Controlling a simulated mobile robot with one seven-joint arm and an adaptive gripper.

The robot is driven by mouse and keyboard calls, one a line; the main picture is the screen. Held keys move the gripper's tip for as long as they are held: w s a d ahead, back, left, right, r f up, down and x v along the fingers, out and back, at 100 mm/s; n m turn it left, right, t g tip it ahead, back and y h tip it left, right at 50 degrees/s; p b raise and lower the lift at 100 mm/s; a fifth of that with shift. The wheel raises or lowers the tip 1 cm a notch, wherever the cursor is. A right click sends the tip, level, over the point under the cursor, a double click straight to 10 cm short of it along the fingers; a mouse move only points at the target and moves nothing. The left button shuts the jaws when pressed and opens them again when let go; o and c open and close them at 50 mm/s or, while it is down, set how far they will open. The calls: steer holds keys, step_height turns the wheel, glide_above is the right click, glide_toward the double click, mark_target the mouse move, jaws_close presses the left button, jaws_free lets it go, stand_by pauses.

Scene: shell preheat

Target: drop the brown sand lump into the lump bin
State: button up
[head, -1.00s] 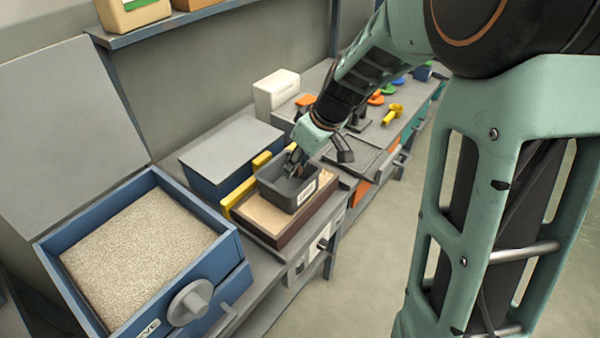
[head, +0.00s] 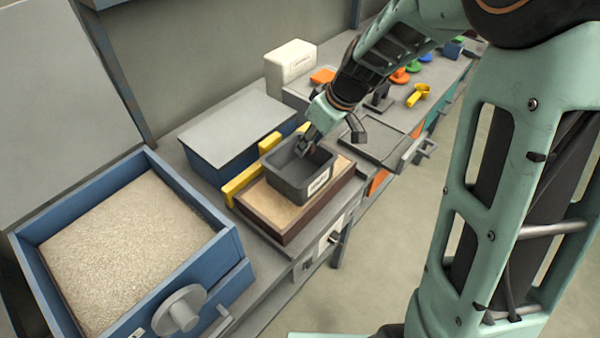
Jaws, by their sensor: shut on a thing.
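A dark grey open bin (head: 290,180) with a white label on its front, seemingly the lump bin, appears over a shallow brown box of sand (head: 266,204). I cannot tell whether it rests on the sand. My gripper (head: 303,149) points down inside the bin's mouth near the back wall. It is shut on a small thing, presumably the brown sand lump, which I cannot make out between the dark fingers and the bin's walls.
A blue sand-filled bin (head: 227,241) with an open lid stands front left. A grey-lidded blue box (head: 215,165) and yellow bar (head: 250,180) are behind the brown box. A grey tray (head: 375,145), yellow scoop (head: 417,95) and white container (head: 290,65) are farther along.

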steer(key=shift+f+b, duration=0.65)
steer(key=shift+f, duration=0.9)
steer(key=o, duration=1.3)
steer(key=shift+r, duration=0.1)
steer(key=v, duration=1.2)
